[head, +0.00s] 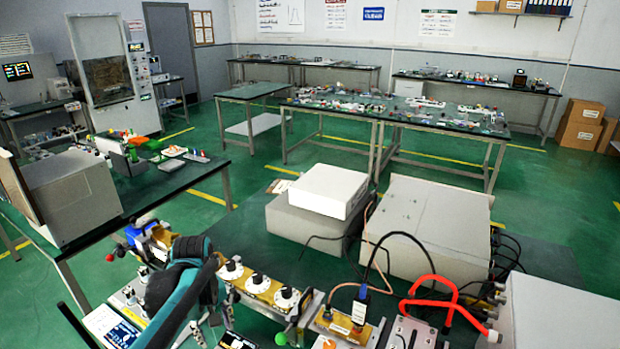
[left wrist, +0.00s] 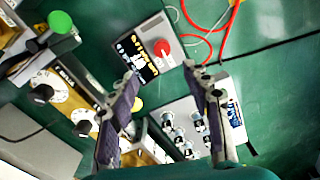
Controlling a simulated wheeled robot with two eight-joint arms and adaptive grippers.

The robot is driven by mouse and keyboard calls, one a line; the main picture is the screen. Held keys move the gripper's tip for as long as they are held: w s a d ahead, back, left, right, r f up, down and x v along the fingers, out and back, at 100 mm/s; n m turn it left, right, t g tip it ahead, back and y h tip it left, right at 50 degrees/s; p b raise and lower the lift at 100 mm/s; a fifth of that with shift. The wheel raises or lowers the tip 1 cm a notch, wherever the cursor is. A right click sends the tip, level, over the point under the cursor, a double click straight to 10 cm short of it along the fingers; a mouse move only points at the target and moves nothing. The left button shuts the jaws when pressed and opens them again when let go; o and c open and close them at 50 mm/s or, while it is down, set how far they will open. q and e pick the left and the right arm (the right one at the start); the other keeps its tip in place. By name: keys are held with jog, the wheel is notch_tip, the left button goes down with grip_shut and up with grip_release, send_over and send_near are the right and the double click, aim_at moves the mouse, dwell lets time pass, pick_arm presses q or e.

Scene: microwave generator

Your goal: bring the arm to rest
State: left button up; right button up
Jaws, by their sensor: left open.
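My left arm (head: 183,285) comes down over the front of the near bench in the head view, and it is dark and teal. In the left wrist view my left gripper (left wrist: 160,76) has its two fingers spread wide with nothing held between them. Under the fingers lie a small box with a lit display and red button (left wrist: 146,48) and a pale panel with several metal knobs or connectors (left wrist: 186,128). I cannot tell how high the fingertips are above these. My right gripper is in neither view.
A brass waveguide row with white-and-black dials (head: 257,283) stands right beside my left arm. Red cable (head: 432,290) loops at the right. Large pale instrument boxes (head: 425,220) stand behind. Green bench top (left wrist: 275,85) is bare at the wrist view's right.

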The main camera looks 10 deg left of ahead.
pick_arm(q)
jog(key=s+d+r+m+t, duration=0.1)
jog(key=s+d+m+t, duration=0.5)
jog(key=s+d+m, duration=0.4)
jog(key=shift+s+r+t, duration=0.25)
jog(key=shift+s+t, duration=0.15)
jog(key=shift+s, duration=0.05)
dwell(1.4)
